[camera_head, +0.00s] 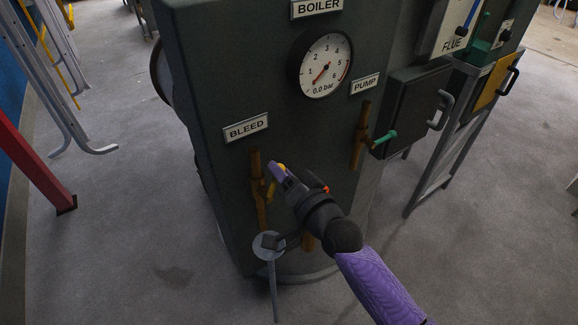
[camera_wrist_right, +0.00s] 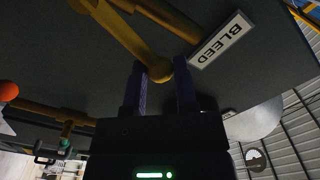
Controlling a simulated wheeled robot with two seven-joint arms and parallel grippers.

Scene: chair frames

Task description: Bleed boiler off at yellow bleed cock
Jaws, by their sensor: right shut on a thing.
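The boiler (camera_head: 225,70) is a dark grey cabinet with a BLEED label (camera_head: 246,128) above a brass pipe (camera_head: 256,165). The yellow bleed cock (camera_head: 270,191) sits on this pipe, its lever slanting up and to the right, partly hidden by my gripper. My right gripper (camera_head: 277,172) is at the lever's end. In the wrist view the yellow lever (camera_wrist_right: 122,38) runs down to its rounded end between the two purple fingers of my right gripper (camera_wrist_right: 163,70), which is shut on it. The gauge (camera_head: 321,64) reads 0.0 bar. My left gripper is not in view.
A PUMP label (camera_head: 365,84) marks a second brass pipe with a green lever (camera_head: 385,138). A round grey drain funnel (camera_head: 268,245) stands below the bleed pipe. A dark box with a handle (camera_head: 415,105) juts out at the right. Grey floor lies open in front.

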